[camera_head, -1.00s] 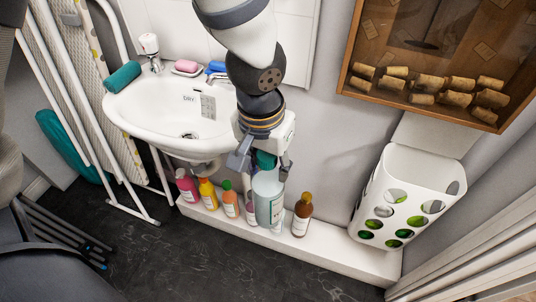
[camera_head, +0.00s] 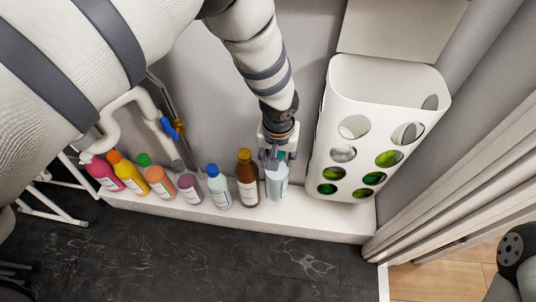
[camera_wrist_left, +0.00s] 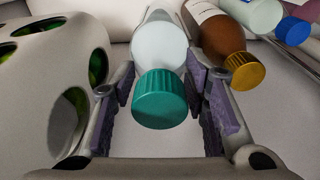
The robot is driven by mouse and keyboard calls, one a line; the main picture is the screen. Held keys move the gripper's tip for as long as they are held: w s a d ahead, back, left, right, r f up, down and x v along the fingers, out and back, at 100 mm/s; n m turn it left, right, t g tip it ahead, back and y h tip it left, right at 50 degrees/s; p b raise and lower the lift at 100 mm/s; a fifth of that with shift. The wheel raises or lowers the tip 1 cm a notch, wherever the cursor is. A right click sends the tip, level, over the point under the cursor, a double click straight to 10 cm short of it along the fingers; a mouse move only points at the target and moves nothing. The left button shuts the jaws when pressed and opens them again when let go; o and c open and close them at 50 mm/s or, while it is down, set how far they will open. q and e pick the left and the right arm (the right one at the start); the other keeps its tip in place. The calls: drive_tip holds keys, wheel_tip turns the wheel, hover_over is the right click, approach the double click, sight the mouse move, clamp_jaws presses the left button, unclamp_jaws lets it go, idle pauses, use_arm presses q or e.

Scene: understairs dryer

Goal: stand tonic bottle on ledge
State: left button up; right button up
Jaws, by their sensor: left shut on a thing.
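The tonic bottle, a pale blue bottle (camera_head: 277,184) with a teal cap (camera_wrist_left: 162,97), is upright at the right part of the white ledge (camera_head: 330,220). It stands between a brown bottle (camera_head: 246,180) and the white holder. My left gripper (camera_head: 276,157) comes from above and is shut on it; in the left wrist view the purple finger pads (camera_wrist_left: 165,95) flank the bottle near its cap. The base looks on or just over the ledge; I cannot tell if it touches.
Several coloured bottles, including a pink one (camera_head: 103,173) and a blue-capped one (camera_head: 217,188), line the ledge to the left. The white holed holder (camera_head: 381,95) is close on the right, also in the left wrist view (camera_wrist_left: 45,100).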

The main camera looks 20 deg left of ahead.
use_arm(q)
wheel_tip(320, 180, down, 10)
drive_tip(key=w+b, duration=0.1)
drive_tip(key=b, duration=0.4)
drive_tip(key=shift+w+r+b, duration=0.2)
drive_tip(key=shift+w+b, duration=0.15)
drive_tip(key=shift+b, duration=0.05)
use_arm(e)
drive_tip(key=shift+g, duration=0.4)
drive_tip(key=f, duration=0.1)
drive_tip(key=s+f, duration=0.1)
drive_tip(key=f, duration=0.3)
drive_tip(key=shift+s+f, duration=0.25)
drive_tip(key=shift+s, duration=0.15)
use_arm(q)
drive_tip(key=shift+f, duration=0.3)
use_arm(e)
drive_tip(key=shift+f, duration=0.15)
use_arm(q)
drive_tip(key=o, duration=1.5)
